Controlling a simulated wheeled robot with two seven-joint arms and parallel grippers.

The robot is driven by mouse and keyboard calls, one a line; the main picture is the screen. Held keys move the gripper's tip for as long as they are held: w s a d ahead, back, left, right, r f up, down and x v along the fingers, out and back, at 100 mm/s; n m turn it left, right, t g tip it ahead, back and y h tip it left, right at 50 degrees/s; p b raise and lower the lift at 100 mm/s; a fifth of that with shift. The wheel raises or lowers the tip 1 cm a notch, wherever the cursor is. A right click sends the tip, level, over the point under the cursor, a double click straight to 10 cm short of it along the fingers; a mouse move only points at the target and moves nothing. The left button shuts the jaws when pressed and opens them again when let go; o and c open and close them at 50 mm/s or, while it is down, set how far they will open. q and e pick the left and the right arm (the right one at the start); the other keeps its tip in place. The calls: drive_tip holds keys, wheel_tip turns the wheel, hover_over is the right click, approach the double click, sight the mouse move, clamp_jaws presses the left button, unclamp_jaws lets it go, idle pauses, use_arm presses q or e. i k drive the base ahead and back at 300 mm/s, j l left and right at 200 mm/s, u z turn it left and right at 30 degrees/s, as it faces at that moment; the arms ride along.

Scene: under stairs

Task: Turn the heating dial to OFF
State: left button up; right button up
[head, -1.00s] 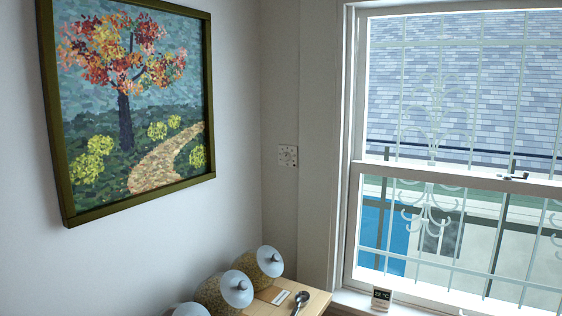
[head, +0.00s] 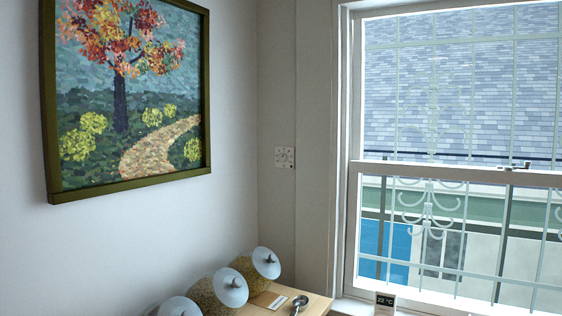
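The heating dial (head: 284,157) is a small white square plate with a round knob and marks around it. It is mounted on the narrow wall between the corner and the window, in the middle of the head view. The marks are too small to read, so I cannot tell its setting. A small display (head: 385,303) on the window sill reads about 22 °C. Neither of my grippers is in view.
A wooden shelf (head: 318,304) at the bottom carries several glass jars (head: 228,288) with pale lids, a card (head: 266,300) and a metal scoop (head: 300,301). A framed painting (head: 130,95) hangs on the left wall. A barred window (head: 455,172) fills the right. The space before the dial looks clear.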

sight(282, 157)
drive_tip(key=k, duration=0.45)
drive_tip(key=k+u, duration=0.25)
drive_tip(key=u, duration=2.2)
drive_tip(key=l+u, duration=0.15)
drive_tip(key=l, duration=0.2)
drive_tip(key=k+l, duration=0.1)
drive_tip(key=l, duration=0.4)
drive_tip(key=k+l, duration=0.1)
drive_tip(key=l, duration=0.45)
drive_tip(key=k+l, duration=0.1)
drive_tip(key=l, duration=0.4)
drive_tip(key=k+l, duration=0.15)
drive_tip(key=l, duration=0.35)
drive_tip(key=k+l, duration=0.1)
drive_tip(key=l, duration=0.45)
drive_tip(key=k+l, duration=0.1)
drive_tip(key=l, duration=0.4)
drive_tip(key=k+l, duration=0.1)
drive_tip(key=l, duration=0.4)
drive_tip(key=k+l, duration=0.1)
drive_tip(key=l, duration=0.45)
drive_tip(key=k+j+u, duration=0.2)
drive_tip(key=k+j, duration=0.05)
drive_tip(key=j, duration=0.1)
